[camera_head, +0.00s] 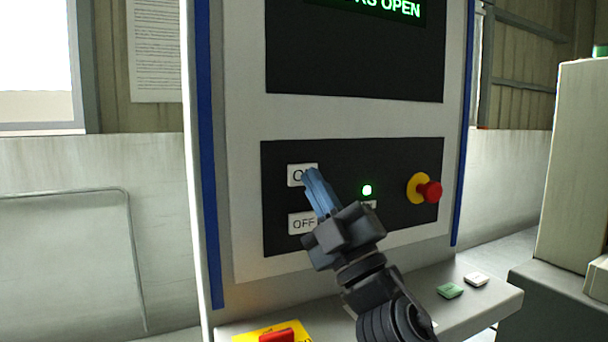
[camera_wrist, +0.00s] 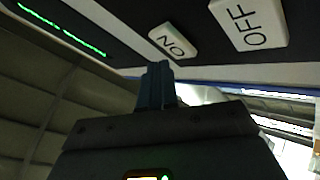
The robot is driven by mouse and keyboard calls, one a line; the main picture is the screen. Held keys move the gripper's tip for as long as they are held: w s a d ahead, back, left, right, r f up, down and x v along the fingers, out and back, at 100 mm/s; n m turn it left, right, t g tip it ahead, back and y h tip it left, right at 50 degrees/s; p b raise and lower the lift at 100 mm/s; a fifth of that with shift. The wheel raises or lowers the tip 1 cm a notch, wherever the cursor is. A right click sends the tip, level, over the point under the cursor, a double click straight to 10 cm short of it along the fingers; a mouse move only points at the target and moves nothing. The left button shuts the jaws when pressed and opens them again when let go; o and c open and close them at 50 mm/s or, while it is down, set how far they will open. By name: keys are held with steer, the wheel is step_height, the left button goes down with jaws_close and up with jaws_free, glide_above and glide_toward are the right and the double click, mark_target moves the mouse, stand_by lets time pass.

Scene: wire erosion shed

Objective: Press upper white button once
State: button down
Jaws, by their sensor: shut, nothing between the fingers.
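The upper white button (camera_head: 296,176), partly covered and with an "O" showing, sits on the black control panel (camera_head: 400,160). In the wrist view it reads "ON" (camera_wrist: 172,41). The white "OFF" button (camera_head: 301,223) is directly below it, and it also shows in the wrist view (camera_wrist: 250,22). My gripper (camera_head: 309,172) is shut and empty, with its blue fingertips over the right part of the ON button in the head view. In the wrist view the fingertips (camera_wrist: 160,66) appear just beside the ON button's edge. I cannot tell whether they touch it.
A green lamp (camera_head: 367,190) is lit right of the buttons. A red emergency knob (camera_head: 430,191) on a yellow base sticks out further right. A display (camera_head: 385,8) reads "OPEN" above. A ledge (camera_head: 500,300) with small green and white blocks juts out below.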

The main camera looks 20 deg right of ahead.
steer(key=s+p, duration=0.2)
steer(key=s, duration=0.3)
stand_by(0.8)
steer(key=s+a+f+m+g+h, duration=0.15)
steer(key=s+f+m, duration=0.25)
steer(key=s+f, duration=0.45)
steer(key=s+f+m+g+h, duration=0.3)
steer(key=s+f+m, duration=0.25)
steer(key=f, duration=0.55)
steer(key=s+f+m+g, duration=0.2)
steer(key=s+f+g, duration=0.1)
steer(key=s, duration=0.9)
steer(key=s+d+f+m+g+h, duration=0.1)
steer(key=s+f+m+g, duration=0.2)
steer(key=s, duration=0.9)
step_height(320, 180, down, 4)
steer(key=shift+s+d+r+g, duration=0.15)
steer(key=shift+d+r+g, duration=0.1)
steer(key=shift+g, duration=0.3)
